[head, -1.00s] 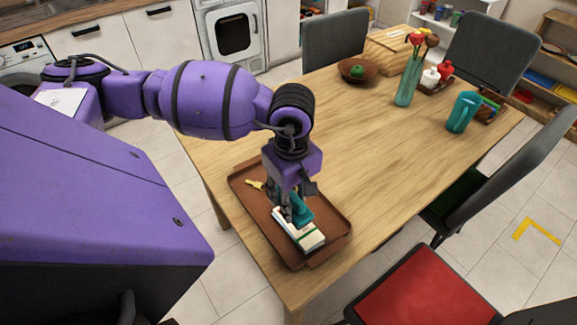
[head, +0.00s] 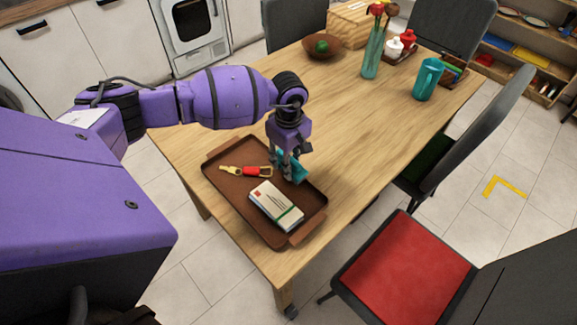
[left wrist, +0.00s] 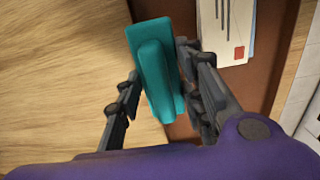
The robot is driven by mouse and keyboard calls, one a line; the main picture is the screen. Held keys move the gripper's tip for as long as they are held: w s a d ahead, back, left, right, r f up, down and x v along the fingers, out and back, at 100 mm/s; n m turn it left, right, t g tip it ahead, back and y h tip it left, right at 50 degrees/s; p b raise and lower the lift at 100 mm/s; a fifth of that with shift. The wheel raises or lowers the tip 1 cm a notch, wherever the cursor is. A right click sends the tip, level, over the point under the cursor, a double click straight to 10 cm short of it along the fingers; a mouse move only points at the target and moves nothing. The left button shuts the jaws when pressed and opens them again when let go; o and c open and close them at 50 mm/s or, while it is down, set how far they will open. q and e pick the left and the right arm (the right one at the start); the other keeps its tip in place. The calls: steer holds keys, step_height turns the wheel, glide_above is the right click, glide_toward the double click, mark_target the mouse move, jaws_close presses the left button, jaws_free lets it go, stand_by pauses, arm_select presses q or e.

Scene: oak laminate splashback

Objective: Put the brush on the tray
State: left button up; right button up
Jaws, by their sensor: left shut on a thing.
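The brown tray (head: 226,192) lies on the near end of the wooden table. My left gripper (head: 286,169) is shut on the teal brush (head: 295,167) at the tray's far right edge. In the left wrist view the brush (left wrist: 155,70) sits between the two fingers of my left gripper (left wrist: 160,72). There it overlaps the tray's edge, partly over bare wood and partly over the brown tray (left wrist: 268,60). I cannot tell whether it touches the tray. Fingers hide part of it in the head view. My right gripper is not in view.
A stack of envelopes (head: 275,205) and a key with a red tag (head: 250,171) lie on the tray. Farther back are a bowl (head: 323,46), a vase (head: 371,58) and a teal pitcher (head: 427,79). A red-seated chair (head: 405,265) stands close right. The table's middle is clear.

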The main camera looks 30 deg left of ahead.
arm_select(q)
steer(key=shift+s+f, duration=0.1)
steer(key=shift+f, duration=1.25)
jaws_close()
steer(key=o, duration=1.3)
jaws_free()
step_height(320, 180, up, 12)
